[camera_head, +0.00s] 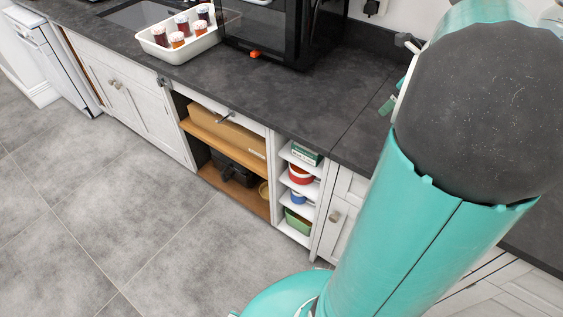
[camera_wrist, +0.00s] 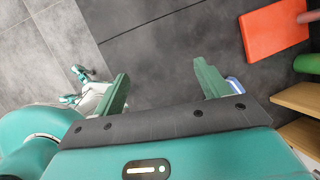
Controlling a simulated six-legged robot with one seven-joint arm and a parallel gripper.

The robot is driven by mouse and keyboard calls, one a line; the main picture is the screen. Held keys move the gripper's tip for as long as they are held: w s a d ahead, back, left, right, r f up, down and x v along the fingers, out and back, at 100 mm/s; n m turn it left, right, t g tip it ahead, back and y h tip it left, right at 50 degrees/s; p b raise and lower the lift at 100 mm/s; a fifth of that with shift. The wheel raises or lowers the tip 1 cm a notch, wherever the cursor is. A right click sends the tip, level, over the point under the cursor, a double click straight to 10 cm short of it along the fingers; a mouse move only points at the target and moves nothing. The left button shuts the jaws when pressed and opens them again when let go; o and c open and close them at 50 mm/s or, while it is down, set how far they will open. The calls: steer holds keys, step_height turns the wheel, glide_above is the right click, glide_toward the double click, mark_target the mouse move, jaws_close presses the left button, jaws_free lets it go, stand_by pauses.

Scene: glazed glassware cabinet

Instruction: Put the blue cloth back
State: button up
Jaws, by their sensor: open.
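My gripper (camera_wrist: 164,86) is open in the wrist view, its two green fingers wide apart with nothing visible between them. A small blue and white thing (camera_wrist: 234,84) shows just past the right finger, mostly hidden by it. I cannot tell whether it is the blue cloth or whether the finger touches it. No blue cloth can be made out for sure in the head view, where my teal arm covers much of the right side.
A dark worktop (camera_head: 330,98) carries a white tray (camera_head: 190,45) of jars and a black appliance (camera_head: 285,30). Below are open shelves (camera_head: 225,128) and a narrow rack (camera_head: 284,153) of containers. The wrist view shows an orange-red board (camera_wrist: 274,38) and wooden shelf edges (camera_wrist: 298,97) at right.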

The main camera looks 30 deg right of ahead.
steer(key=w+a+r+n+y, duration=0.1)
steer(key=a+r+n+y, duration=0.15)
steer(key=a+n, duration=1.8)
steer(key=s+a+n+h, duration=0.1)
steer(key=s+a+n, duration=0.2)
steer(key=a+n, duration=0.3)
steer(key=s+a+n+h, duration=0.1)
steer(key=s+a+n, duration=0.3)
steer(key=a, duration=0.7)
steer(key=shift+s+f+n+t, duration=0.2)
steer(key=shift+f+n+t, duration=0.15)
steer(key=shift+n, duration=0.5)
